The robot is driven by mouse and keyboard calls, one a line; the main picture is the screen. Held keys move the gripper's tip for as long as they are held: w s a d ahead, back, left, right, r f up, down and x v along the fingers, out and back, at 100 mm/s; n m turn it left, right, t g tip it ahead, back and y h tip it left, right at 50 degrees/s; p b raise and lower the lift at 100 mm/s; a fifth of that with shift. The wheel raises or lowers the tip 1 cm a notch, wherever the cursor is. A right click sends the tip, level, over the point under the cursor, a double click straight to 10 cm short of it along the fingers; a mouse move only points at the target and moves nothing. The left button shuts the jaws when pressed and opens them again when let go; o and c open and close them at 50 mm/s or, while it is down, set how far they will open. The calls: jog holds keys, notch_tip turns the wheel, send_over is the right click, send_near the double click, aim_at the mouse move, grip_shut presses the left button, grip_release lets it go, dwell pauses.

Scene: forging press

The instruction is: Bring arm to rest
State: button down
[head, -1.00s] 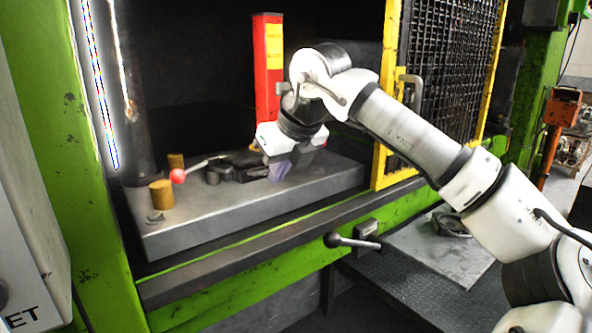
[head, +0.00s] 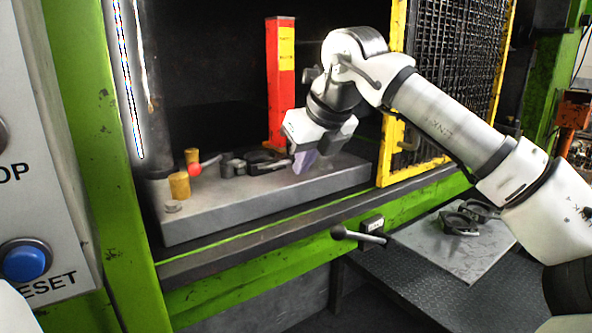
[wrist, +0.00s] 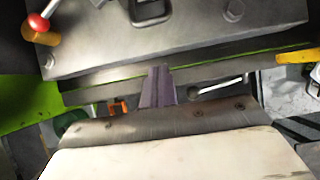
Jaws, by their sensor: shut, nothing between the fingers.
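My gripper (head: 304,162) is at the front of the press opening, above the right part of the grey press bed (head: 240,205). Its fingers are closed together with nothing between them. In the wrist view the shut fingers (wrist: 157,85) point toward the front edge of the bed, apart from the clamp on it. My arm reaches in from the right, bent at the elbow, in front of the yellow-framed mesh guard.
A dark clamp with a red-knobbed lever (head: 195,169) and brass cylinders (head: 179,185) stand on the bed. A red post (head: 280,80) rises behind. A black-knobbed lever (head: 355,235) juts from the front. The mesh guard (head: 455,80) is close to my arm.

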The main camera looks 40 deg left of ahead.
jog(key=w+v, duration=0.1)
jog(key=v, duration=0.5)
jog(key=shift+s+d+r+b, duration=0.15)
jog(key=shift+s+r+b, duration=0.15)
jog(key=shift+s+r, duration=0.15)
